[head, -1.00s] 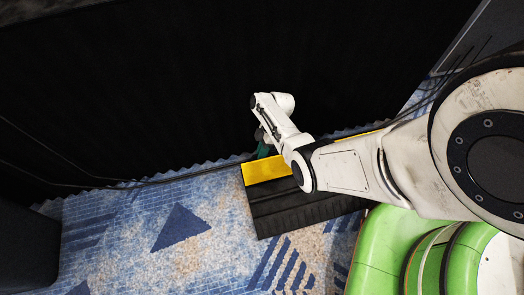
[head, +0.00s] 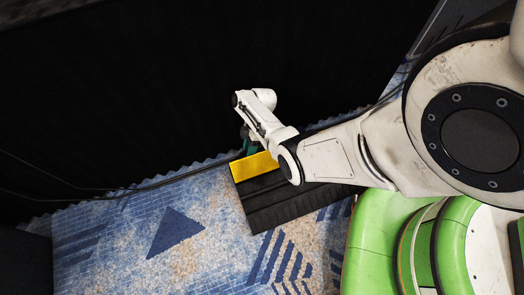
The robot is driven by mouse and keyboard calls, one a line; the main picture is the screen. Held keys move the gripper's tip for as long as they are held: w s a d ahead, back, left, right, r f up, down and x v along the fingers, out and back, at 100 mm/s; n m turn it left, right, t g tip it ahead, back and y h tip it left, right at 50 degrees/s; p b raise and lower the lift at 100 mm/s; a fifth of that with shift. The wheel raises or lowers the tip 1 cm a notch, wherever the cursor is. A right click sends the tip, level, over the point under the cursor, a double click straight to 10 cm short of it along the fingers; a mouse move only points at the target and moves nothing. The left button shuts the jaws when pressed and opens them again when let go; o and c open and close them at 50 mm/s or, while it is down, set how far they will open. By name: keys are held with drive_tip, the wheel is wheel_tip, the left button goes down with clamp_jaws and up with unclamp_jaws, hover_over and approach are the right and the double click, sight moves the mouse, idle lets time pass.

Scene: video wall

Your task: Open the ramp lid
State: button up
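The ramp is a black ribbed cable ramp (head: 285,205) on the carpet, in the middle of the head view. Its yellow lid (head: 252,175) runs along the far side and looks closed in the part that shows. My white arm passes over the ramp and hides much of the lid to the right. My gripper (head: 249,148), with a dark green part showing, is just beyond the lid's far edge near its left end. Its fingertips are hidden or too small to make out, and I cannot tell whether it touches the lid.
A tall black curtain or wall (head: 130,90) stands right behind the ramp. Black cables (head: 160,183) run along its foot, to the left of the ramp. A dark box-like thing (head: 25,262) stands at the lower left. The blue patterned carpet (head: 120,235) in front is clear.

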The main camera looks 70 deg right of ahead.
wheel_tip(320, 180, up, 3)
drive_tip(key=shift+r+p, duration=0.1)
drive_tip(key=shift+p, duration=0.85)
drive_tip(key=s+a+r+p, duration=0.5)
drive_tip(key=s+r+p, duration=0.4)
drive_tip(key=s, duration=0.4)
drive_tip(key=shift+r, duration=0.15)
drive_tip(key=shift+a, duration=0.1)
drive_tip(key=shift+c, duration=0.2)
